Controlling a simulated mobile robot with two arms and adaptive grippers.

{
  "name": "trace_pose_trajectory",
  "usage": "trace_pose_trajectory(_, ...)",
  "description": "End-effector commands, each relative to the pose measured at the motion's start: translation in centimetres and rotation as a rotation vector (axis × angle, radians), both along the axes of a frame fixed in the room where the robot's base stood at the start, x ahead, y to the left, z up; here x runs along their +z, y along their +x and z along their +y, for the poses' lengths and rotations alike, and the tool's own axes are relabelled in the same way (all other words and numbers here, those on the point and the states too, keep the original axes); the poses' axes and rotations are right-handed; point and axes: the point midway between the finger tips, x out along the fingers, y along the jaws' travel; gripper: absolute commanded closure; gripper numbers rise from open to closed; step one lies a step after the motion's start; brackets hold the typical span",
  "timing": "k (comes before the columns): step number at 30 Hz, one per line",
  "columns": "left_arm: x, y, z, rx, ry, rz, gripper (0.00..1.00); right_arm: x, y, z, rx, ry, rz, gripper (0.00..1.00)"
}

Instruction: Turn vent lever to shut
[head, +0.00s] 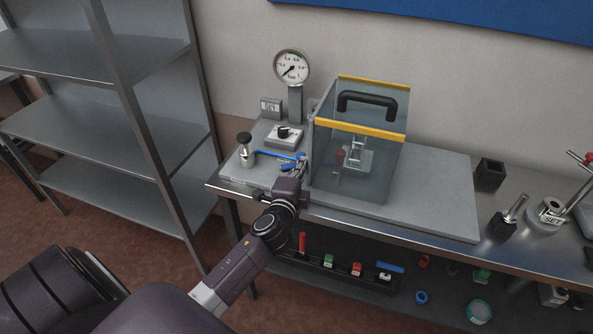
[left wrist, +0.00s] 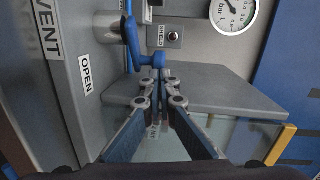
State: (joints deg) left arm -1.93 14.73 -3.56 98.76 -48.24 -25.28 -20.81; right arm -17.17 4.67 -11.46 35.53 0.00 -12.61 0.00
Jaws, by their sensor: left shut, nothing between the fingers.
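The blue vent lever (head: 275,152) is on the grey fixture plate, left of the clear shield box. In the head view it lies roughly level, its right end close to my left gripper (head: 299,165). In the left wrist view the lever (left wrist: 133,45) stands out beside the OPEN label (left wrist: 86,74), with the VENT lettering further left. The fingertips of my left gripper (left wrist: 161,78) are together, empty, just by the lever's blue end; I cannot tell whether they touch it. My right gripper is out of view.
The shield box (head: 356,180) with a black handle stands immediately right of my left gripper. A round gauge (head: 291,66), a switch box (head: 285,136) and a black-knobbed valve (head: 246,150) are near. A metal shelf (head: 80,105) stands left. The plate is bare at right.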

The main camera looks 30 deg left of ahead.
Motion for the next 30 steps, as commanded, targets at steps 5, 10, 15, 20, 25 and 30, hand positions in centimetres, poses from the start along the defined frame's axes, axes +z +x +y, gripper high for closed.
trace_pose_trajectory(5,0.0,0.4,0.2,-0.001,0.004,0.000,1.00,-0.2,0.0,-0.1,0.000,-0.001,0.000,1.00)
trace_pose_trajectory(10,0.0,0.6,0.2,-0.003,0.005,0.001,1.00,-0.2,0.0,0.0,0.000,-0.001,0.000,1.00)
trace_pose_trajectory(15,0.0,0.6,0.2,-0.003,0.004,0.001,1.00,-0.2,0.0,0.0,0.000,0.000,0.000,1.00)
trace_pose_trajectory(20,0.0,0.6,0.2,-0.003,0.004,0.001,1.00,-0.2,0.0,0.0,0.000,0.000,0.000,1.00)
trace_pose_trajectory(25,0.0,0.5,0.2,-0.004,0.004,0.001,1.00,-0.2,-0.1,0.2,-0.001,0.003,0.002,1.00)
trace_pose_trajectory(30,0.1,-1.2,-0.4,-0.004,0.002,0.002,1.00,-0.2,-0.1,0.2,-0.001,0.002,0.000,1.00)
